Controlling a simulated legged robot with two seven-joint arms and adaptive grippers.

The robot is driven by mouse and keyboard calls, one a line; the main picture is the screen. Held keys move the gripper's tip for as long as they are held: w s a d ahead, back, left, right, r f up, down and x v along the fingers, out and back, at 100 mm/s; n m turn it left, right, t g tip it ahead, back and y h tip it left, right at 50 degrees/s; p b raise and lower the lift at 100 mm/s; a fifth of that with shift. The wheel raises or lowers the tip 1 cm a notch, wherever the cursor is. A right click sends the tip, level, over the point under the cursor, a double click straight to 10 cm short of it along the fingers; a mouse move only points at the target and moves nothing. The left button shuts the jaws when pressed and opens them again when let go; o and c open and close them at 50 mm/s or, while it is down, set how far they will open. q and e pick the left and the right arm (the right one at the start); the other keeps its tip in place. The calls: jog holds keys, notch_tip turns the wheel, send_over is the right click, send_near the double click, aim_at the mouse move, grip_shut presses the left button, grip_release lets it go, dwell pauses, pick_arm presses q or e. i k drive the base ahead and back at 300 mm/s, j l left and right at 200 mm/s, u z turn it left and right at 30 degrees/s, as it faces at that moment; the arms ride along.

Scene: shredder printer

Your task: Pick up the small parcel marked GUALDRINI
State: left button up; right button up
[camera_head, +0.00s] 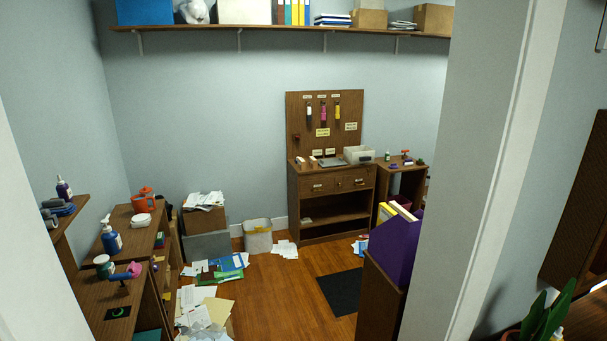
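I cannot make out a small parcel marked GUALDRINI; no such lettering is readable in the head view. I cannot tell whether any of these bears the name. Neither of my grippers is in view.
A white wall edge (490,170) stands close on the right. A wooden cabinet (333,228) with a tool board is at the back. Papers (205,308) litter the left floor near a bin (258,238). Wooden floor (285,300) is clear left of a dark mat (341,291).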

aim_at(302, 164)
jog(key=i, duration=4.3)
jog(key=i+z, duration=0.25)
jog(key=i, duration=0.15)
jog(key=i+j+z, duration=0.25)
jog(key=i, duration=0.15)
